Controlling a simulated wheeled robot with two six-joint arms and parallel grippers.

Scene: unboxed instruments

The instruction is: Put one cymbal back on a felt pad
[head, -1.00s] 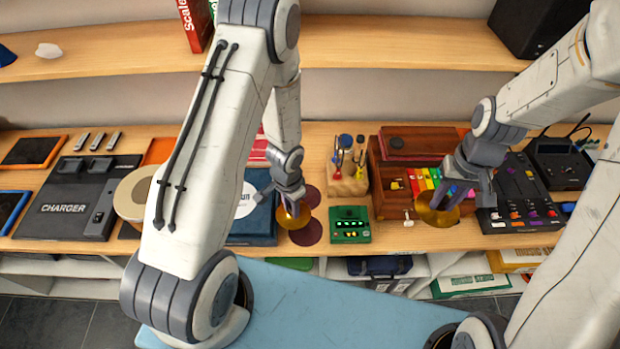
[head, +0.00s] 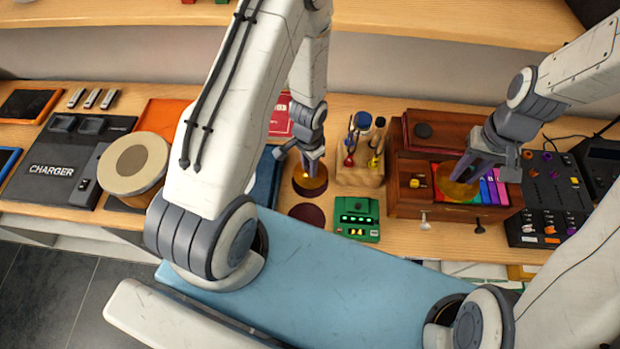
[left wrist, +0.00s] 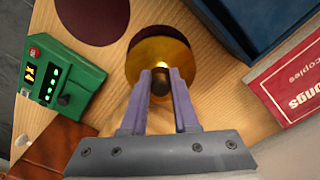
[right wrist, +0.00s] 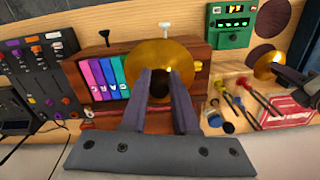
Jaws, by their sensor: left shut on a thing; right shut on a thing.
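My left gripper (head: 310,172) is shut on a brass cymbal (left wrist: 140,62), which appears over the far dark-maroon felt pad (head: 299,169). I cannot tell whether the cymbal touches that pad. The near felt pad (head: 307,214) is bare; it also shows in the left wrist view (left wrist: 92,15). My right gripper (right wrist: 163,88) is shut on a second brass cymbal (right wrist: 160,52), held in front of and over the wooden case with coloured bars. In the right wrist view both pads show, the far one (right wrist: 257,52) partly behind the left cymbal (right wrist: 270,66).
A green pedal (head: 357,219) stands right of the near pad. A wooden tool block (head: 360,175) is behind it. The wooden case (head: 405,205) and a black mixer (head: 548,195) stand further right. A round drum (head: 133,165) and charger (head: 62,165) are left.

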